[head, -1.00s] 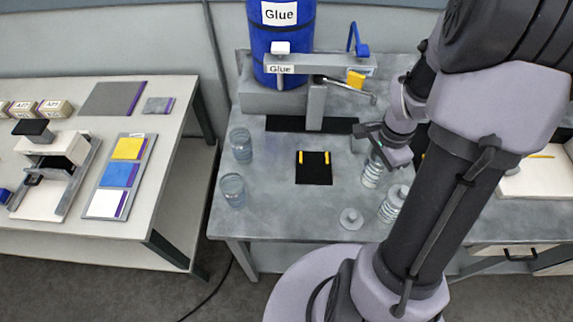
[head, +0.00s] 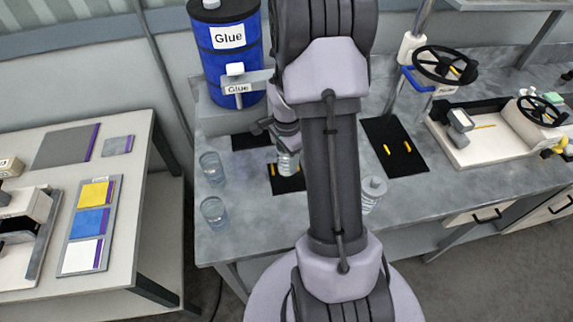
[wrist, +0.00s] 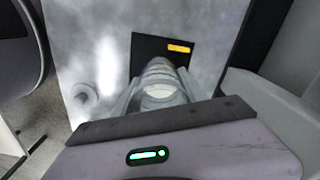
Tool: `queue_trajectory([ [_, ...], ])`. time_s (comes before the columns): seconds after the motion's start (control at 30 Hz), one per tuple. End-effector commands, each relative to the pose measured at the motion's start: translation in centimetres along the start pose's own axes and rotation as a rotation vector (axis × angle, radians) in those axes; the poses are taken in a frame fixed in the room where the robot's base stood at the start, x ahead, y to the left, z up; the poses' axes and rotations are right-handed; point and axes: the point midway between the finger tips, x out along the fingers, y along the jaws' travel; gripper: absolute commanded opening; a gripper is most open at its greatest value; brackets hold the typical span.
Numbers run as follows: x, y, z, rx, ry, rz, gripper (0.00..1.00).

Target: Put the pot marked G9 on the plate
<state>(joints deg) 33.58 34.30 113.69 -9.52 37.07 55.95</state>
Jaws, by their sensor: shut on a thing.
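My gripper (head: 286,150) is shut on a clear ribbed pot (head: 288,166). The pot also shows between the jaws in the wrist view (wrist: 160,88). No G9 mark can be read on it. A black plate (head: 290,184) with yellow marks lies on the grey bench, partly hidden by my arm. In the wrist view the pot overlaps the near part of the plate (wrist: 148,48). I cannot tell whether the pot touches the plate or hangs above it.
Two clear glass pots (head: 211,167) (head: 214,212) stand at the bench's left. A lidded ribbed jar (head: 371,195) stands right of my arm. A round lid (wrist: 82,95) lies on the bench. A blue glue drum (head: 225,55) stands behind. A black mat (head: 394,146) lies right.

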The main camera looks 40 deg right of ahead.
Motion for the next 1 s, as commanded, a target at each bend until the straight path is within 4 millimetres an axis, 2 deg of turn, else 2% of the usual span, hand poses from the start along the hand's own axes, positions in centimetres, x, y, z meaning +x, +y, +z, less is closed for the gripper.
queue_trajectory([
  [0.13,2.9,0.1,0.0,-0.001,-0.001,0.003,0.06],
  [0.47,3.3,0.1,0.0,-0.001,0.000,0.001,0.06],
  [0.5,3.3,0.1,0.0,-0.001,0.000,0.001,0.52],
  [0.6,3.2,0.1,0.0,0.000,0.000,0.001,0.72],
  [0.87,3.2,0.1,0.0,0.000,0.000,0.001,0.72],
  [1.0,1.8,0.1,0.0,0.000,0.001,-0.001,0.72],
])
